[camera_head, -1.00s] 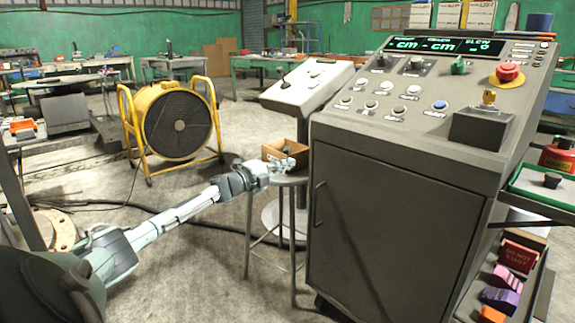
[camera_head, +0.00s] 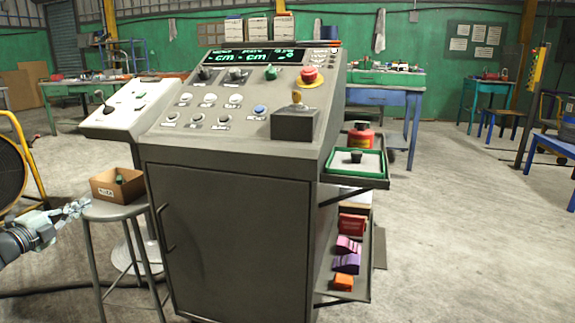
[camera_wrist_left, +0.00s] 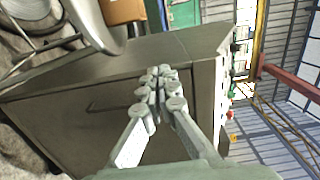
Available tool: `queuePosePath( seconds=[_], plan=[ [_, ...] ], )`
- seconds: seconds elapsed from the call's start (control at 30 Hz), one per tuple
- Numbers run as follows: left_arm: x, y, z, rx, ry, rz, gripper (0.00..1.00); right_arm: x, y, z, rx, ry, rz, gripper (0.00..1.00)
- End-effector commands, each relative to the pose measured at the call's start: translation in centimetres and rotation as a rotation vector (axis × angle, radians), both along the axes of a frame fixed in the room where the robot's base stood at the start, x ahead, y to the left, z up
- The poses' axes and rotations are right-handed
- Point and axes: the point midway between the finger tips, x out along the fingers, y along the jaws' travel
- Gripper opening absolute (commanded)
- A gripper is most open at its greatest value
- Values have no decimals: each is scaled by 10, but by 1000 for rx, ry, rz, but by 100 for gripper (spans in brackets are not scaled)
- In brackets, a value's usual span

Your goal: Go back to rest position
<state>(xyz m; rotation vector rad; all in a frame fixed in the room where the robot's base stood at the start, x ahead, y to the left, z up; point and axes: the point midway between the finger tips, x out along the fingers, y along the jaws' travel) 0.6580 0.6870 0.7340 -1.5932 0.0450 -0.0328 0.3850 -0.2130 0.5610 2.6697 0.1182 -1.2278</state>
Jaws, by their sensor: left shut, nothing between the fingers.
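My left gripper (camera_head: 75,211) is at the left edge of the head view, beside the round grey stool (camera_head: 112,211). It is shut and empty. In the left wrist view the fingers of the left gripper (camera_wrist_left: 160,88) are closed together in front of the grey console cabinet (camera_wrist_left: 60,90). A small cardboard box (camera_head: 104,190) with a dark green item in it sits on the stool, just beyond the gripper. My right gripper does not show in either view.
The control console (camera_head: 235,230) fills the middle, with buttons and a display on its sloped top. A green-rimmed tray (camera_head: 330,163) and a lower shelf with coloured blocks (camera_head: 347,258) hang on its right side. Floor (camera_head: 470,230) is open at the right. A yellow-framed fan (camera_head: 12,170) stands far left.

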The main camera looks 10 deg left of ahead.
Motion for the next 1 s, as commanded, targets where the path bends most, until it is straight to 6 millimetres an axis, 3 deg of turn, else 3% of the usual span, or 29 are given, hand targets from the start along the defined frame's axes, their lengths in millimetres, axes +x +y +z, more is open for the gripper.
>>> queuePosePath(
  seconds=[0.17, 0.27, 0.37, 0.53, 0.7, 0.8, 0.9, 1.0],
  plan=[
    [8, -62, -80, -174, 92, 85, 0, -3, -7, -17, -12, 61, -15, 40],
    [-3, -111, -138, -317, 178, 181, 0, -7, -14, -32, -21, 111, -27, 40],
    [-29, -160, -191, -459, 278, 289, 0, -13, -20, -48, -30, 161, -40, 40],
    [-100, -243, -261, -686, 474, 492, 0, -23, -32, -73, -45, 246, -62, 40],
    [-192, -323, -298, -882, 691, 709, 0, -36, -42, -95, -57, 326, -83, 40],
    [-246, -362, -304, -969, 811, 826, 0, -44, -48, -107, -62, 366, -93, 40],
    [-287, -391, -302, -1030, 906, 917, 0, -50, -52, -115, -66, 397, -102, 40],
    [-315, -409, -299, -1064, 969, 978, 0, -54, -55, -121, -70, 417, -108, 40]
  ],
)
